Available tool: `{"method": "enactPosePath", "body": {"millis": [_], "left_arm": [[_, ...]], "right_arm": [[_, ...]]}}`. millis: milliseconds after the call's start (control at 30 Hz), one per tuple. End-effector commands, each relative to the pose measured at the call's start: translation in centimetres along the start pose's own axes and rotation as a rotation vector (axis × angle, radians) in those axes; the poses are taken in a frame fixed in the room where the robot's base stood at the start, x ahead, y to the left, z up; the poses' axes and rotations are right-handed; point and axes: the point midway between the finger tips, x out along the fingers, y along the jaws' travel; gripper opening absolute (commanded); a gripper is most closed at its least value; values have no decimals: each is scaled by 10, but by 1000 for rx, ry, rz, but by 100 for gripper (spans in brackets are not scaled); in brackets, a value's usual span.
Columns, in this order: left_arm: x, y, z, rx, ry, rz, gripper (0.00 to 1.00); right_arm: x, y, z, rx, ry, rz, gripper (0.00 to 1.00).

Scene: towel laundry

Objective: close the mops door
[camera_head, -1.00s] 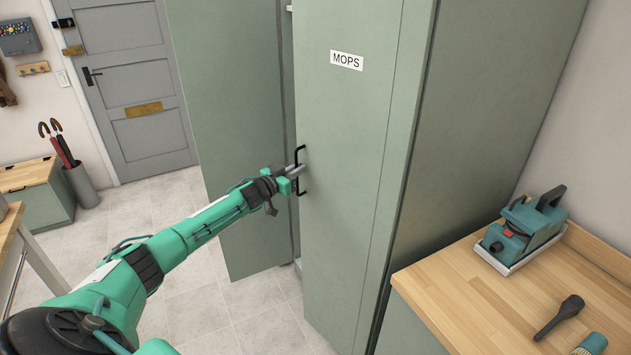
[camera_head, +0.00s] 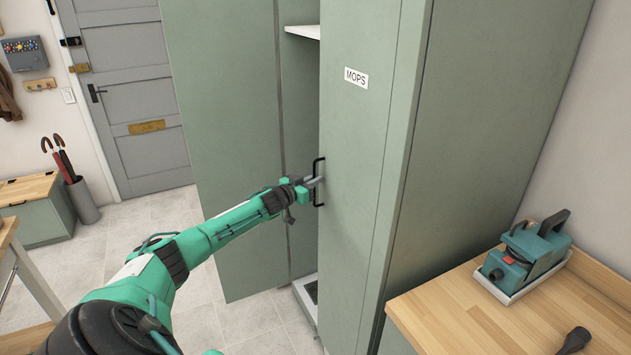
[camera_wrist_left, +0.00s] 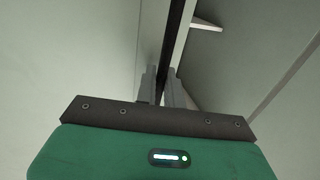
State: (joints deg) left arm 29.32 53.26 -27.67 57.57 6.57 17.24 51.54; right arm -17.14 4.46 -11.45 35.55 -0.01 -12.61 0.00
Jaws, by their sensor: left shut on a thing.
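The mops door (camera_head: 358,200) is a tall green panel with a white MOPS label (camera_head: 356,78). It stands open, with a gap between its left edge and the green panel to its left. My left gripper (camera_head: 314,183) is shut on the door's black handle (camera_head: 318,168). In the left wrist view, the fingers (camera_wrist_left: 164,88) hold the dark handle bar (camera_wrist_left: 177,40) between them. My right gripper is not in view.
Inside the cabinet, a white shelf (camera_head: 303,32) and a pale base (camera_head: 306,290) show. Another tall green panel (camera_head: 222,140) stands left of the gap. A wooden counter (camera_head: 470,300) with a teal machine (camera_head: 525,257) is at right. Pale floor (camera_head: 195,290) is bare in front.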

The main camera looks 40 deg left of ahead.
Motion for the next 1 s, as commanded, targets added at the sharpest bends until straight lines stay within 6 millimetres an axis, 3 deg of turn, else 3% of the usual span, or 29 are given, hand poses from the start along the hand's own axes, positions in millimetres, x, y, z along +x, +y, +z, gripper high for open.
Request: {"method": "enactPosePath", "body": {"millis": [100,133,167,633,1000], "left_arm": [[2,1,-4,-2,7,1,0],[2,1,-4,-2,7,1,14],[2,1,-4,-2,8,1,15],[-1,2,-2,-2,5,2,15],[-35,1,1,0,2,2,15]], "right_arm": [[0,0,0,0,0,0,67],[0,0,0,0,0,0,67],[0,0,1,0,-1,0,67],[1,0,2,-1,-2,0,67],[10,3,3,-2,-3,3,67]]}}
